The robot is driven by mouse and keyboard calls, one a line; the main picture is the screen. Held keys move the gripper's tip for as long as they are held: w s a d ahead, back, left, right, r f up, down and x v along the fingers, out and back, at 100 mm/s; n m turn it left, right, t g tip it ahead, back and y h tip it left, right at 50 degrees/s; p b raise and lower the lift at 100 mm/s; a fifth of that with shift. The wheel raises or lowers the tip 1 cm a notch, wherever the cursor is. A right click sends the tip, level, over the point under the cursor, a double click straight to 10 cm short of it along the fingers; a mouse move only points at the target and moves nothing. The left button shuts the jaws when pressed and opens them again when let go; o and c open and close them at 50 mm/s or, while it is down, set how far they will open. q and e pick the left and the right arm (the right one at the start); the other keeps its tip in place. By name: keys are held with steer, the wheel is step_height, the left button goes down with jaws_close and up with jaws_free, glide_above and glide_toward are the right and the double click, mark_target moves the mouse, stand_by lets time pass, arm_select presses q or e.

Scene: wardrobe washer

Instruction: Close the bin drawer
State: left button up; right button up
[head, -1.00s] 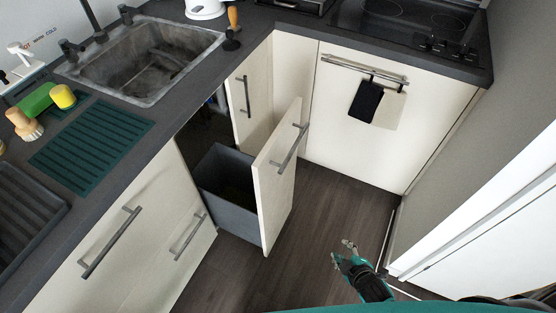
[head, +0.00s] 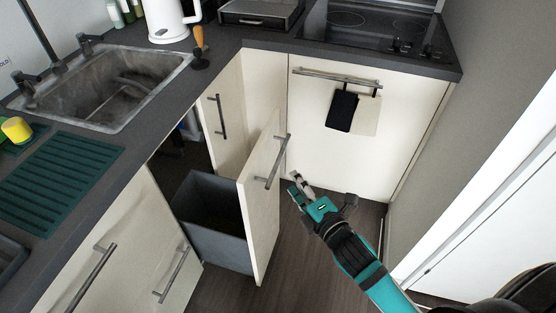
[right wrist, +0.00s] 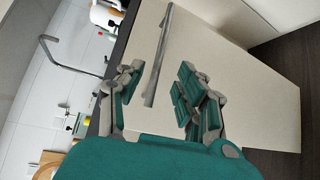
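The bin drawer is pulled out of the lower cabinet, with a cream front panel (head: 259,215) and a grey bin (head: 212,222) behind it. A grey bar handle (head: 272,163) is on the panel's outer face. My right gripper (head: 297,186) is open just to the right of the panel, near the handle, and looks empty. In the right wrist view, the panel (right wrist: 235,75) fills much of the picture, and the handle (right wrist: 158,55) shows beyond the gap between the open fingers (right wrist: 160,88). I cannot tell whether they touch it. My left gripper is out of view.
The dark countertop (head: 225,55) with a sink (head: 110,90) runs above the drawer. A cream cabinet front (head: 345,150) with hanging towels (head: 352,112) stands behind my gripper. A grey wall is at right. Dark floor (head: 235,293) is free in front.

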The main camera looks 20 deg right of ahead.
mark_target(278, 159)
steer(key=x, duration=1)
steer(key=shift+w+a, duration=0.15)
steer(key=shift+w, duration=0.1)
jaws_close()
